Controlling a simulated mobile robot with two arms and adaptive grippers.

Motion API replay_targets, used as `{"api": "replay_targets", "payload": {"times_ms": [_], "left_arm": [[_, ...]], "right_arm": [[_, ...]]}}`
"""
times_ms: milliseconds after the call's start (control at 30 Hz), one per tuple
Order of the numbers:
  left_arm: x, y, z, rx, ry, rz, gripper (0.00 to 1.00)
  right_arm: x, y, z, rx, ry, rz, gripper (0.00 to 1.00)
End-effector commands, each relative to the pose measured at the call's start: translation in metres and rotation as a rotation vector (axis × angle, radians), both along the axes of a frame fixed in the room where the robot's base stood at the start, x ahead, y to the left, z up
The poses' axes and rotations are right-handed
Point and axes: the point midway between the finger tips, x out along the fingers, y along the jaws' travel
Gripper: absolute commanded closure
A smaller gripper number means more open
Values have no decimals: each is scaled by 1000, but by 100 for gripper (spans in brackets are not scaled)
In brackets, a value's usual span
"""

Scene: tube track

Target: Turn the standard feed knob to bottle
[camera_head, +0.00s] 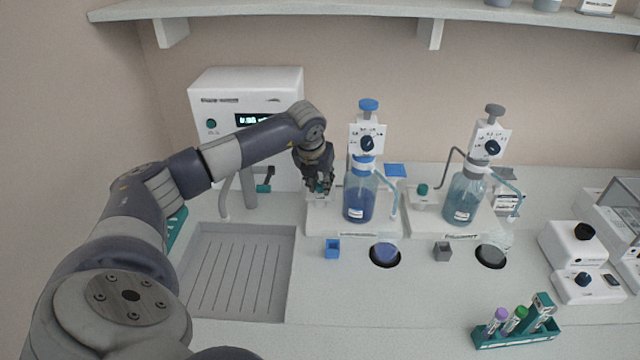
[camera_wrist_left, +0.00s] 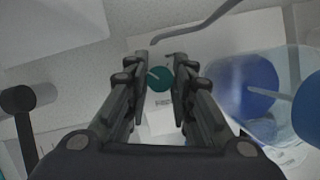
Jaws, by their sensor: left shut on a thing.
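My left gripper (camera_head: 319,186) reaches down just left of the blue-topped dispenser bottle (camera_head: 359,200). It is shut on a round green knob, the standard feed knob (camera_wrist_left: 160,78), which shows between the two fingers in the left wrist view. The knob has a pale pointer line. It sits on the white base (camera_head: 321,220) of the blue dispenser; in the head view the fingers mostly hide it. The blue bottle also shows close on the right in the left wrist view (camera_wrist_left: 255,95). My right gripper is not in view.
A grey-topped dispenser bottle (camera_head: 464,200) with its own green knob (camera_head: 422,189) stands to the right. A white instrument (camera_head: 245,90) and a sink (camera_head: 240,272) are on the left. A tube rack (camera_head: 515,337) stands at the front right. A shelf (camera_head: 330,10) runs above.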

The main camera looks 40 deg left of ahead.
Motion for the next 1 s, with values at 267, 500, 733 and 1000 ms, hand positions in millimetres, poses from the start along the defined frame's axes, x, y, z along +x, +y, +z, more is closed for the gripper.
{"api": "replay_targets", "payload": {"times_ms": [267,500,733,1000], "left_arm": [[2,0,3,1,-7,48,100],[2,1,3,1,-7,51,100],[2,1,3,1,-6,50,57],[1,0,1,0,-2,48,57]], "right_arm": [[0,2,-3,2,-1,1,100],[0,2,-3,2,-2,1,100],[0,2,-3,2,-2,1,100],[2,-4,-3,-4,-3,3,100]]}}
